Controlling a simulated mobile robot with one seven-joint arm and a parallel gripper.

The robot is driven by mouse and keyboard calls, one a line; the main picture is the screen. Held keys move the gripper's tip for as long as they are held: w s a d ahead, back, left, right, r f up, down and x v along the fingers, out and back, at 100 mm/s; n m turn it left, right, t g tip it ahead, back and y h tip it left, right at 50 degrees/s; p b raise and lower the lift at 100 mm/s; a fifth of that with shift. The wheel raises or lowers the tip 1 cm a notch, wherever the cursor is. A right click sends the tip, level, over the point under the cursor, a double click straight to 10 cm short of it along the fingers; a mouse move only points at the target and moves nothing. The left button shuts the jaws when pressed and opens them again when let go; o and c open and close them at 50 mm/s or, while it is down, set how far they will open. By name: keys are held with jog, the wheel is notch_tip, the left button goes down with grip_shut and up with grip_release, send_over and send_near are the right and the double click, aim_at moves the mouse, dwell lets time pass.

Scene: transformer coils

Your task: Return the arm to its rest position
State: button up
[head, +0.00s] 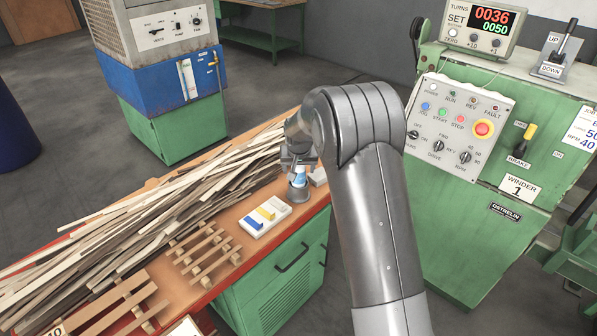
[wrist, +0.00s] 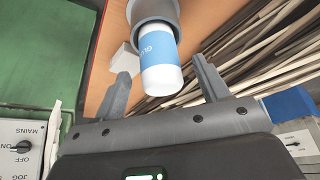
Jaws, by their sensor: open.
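My arm (head: 372,200) reaches over the orange bench top in the head view, bent at the elbow. My gripper (head: 298,162) is at the bench's far end, just above a small white bottle with a blue label (head: 299,181) standing in a grey cup (head: 298,194). In the wrist view my gripper (wrist: 161,68) is open, its two fingers spread to either side of the bottle (wrist: 160,62). A gap shows on each side of it, and the grey cup (wrist: 152,9) surrounds its far end. The fingertips are small and partly hidden in the head view.
A pile of long wooden strips (head: 150,215) covers the bench's left side. Wooden racks (head: 205,250) lie nearer. The green winder console (head: 480,190) stands close on the arm's right.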

jog(key=v, duration=0.8)
dwell(0.5)
